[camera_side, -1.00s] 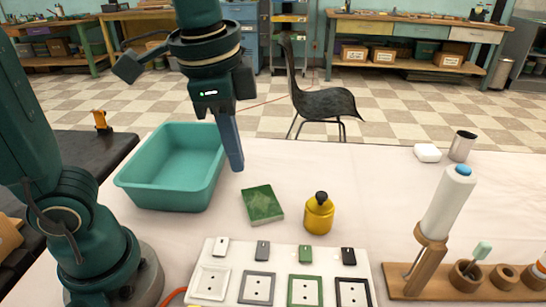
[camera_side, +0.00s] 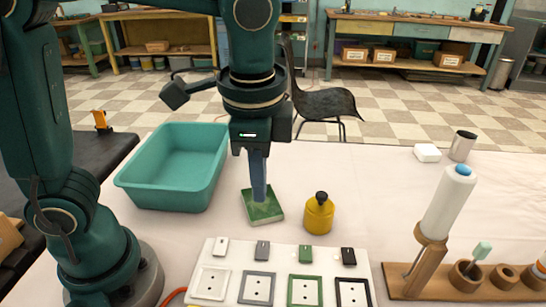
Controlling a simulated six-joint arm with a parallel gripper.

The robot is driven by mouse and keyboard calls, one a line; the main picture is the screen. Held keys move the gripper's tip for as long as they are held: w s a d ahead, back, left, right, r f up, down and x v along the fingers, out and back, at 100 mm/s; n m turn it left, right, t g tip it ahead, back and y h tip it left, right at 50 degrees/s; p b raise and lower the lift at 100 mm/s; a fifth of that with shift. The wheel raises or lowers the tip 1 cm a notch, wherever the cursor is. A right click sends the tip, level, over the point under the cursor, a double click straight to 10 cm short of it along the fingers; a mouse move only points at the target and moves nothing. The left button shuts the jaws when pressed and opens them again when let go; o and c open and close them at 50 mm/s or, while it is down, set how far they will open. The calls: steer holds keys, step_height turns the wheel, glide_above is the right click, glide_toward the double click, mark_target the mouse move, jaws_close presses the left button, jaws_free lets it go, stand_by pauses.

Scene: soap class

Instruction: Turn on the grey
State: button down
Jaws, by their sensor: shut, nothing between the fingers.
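A white power strip (camera_side: 232,249) lies at the front of the table. It has a row of white, grey, green and black switches, each behind a socket frame of the same colour. The grey switch (camera_side: 262,249) is second from the left, above the grey socket frame (camera_side: 257,288). My gripper (camera_side: 259,198) points down, shut and empty, over the green sponge (camera_side: 266,212), behind the grey switch. Its fingertips hide part of the sponge; I cannot tell whether they touch it.
A teal basin (camera_side: 172,168) stands left of my gripper. A yellow bottle (camera_side: 319,214) stands right of the sponge. A wooden rack (camera_side: 400,283) with a white bottle (camera_side: 446,205) is at the right. A metal cup (camera_side: 462,146) and white soap (camera_side: 427,153) lie at the back right.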

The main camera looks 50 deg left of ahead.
mark_target(263, 244)
steer(key=f, duration=0.8)
steer(key=w+a+f, duration=0.1)
steer(key=f, duration=0.3)
steer(key=shift+f, duration=0.15)
steer(key=shift+s, duration=0.1)
steer(key=shift+s+d+r, duration=0.2)
steer(key=shift+s+d, duration=0.25)
steer(key=shift+d, duration=0.05)
steer(key=shift+r, duration=0.1)
step_height(263, 244, up, 14)
steer(key=s+d, duration=0.1)
stand_by(0.6)
